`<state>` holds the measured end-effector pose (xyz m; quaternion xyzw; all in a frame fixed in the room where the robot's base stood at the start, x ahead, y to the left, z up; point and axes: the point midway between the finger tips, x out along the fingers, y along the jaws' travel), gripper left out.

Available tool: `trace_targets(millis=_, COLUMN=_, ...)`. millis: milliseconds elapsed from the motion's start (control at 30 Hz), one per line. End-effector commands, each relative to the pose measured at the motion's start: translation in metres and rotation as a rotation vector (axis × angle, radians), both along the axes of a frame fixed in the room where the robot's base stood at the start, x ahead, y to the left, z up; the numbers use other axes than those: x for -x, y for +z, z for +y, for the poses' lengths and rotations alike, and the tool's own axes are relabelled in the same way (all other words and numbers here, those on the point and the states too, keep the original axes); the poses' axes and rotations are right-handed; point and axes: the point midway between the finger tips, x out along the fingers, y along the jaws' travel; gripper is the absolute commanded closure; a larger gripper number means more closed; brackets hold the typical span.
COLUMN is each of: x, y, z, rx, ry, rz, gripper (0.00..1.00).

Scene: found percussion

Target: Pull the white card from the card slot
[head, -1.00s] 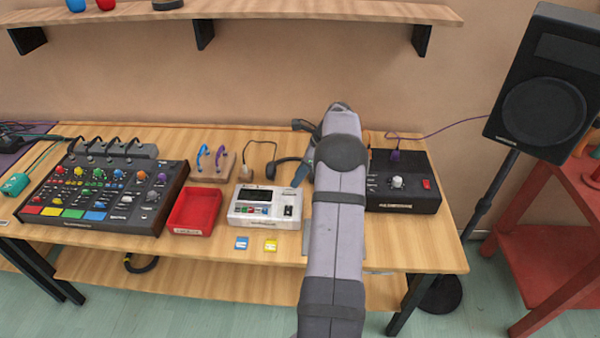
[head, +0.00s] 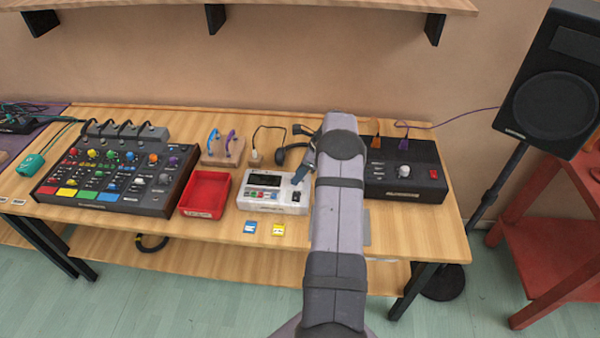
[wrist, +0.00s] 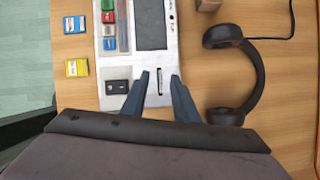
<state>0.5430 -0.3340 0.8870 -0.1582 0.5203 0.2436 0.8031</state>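The white device (head: 262,203) sits on the bench, left of my forearm. In the wrist view its panel (wrist: 162,60) carries a narrow slot with the thin edge of what looks like the white card (wrist: 159,80). My gripper (wrist: 160,75) is open, with one blue-grey finger on each side of that slot. Nothing is visibly held. I cannot tell how far the fingertips are above the panel. In the head view my gripper (head: 298,178) is over the device's right end, and the arm hides part of that area.
Blue (head: 250,228) and yellow (head: 278,229) cards lie in front of the device. A red tray (head: 205,194) and a mixer (head: 118,178) stand to its left. Headphones (wrist: 238,75) lie close behind the device. A black box (head: 405,180) stands right of my arm.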

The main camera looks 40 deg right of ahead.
Motion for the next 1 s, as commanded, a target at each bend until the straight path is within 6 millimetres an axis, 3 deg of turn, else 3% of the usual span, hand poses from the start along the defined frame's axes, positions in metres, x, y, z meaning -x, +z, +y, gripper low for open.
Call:
trace_targets(millis=33, x=0.000, y=0.000, z=0.000, rx=0.000, ry=0.000, rz=0.000, gripper=0.86)
trace_targets(millis=100, x=0.000, y=0.000, z=0.000, rx=0.000, ry=0.000, rz=0.000, gripper=1.00)
trace_targets(millis=567, x=0.000, y=0.003, z=0.000, rx=-0.001, ry=-0.001, rz=0.001, gripper=1.00)
trace_targets(millis=1000, x=-0.001, y=0.018, z=-0.001, rx=0.000, ry=-0.003, rz=-0.004, gripper=1.00)
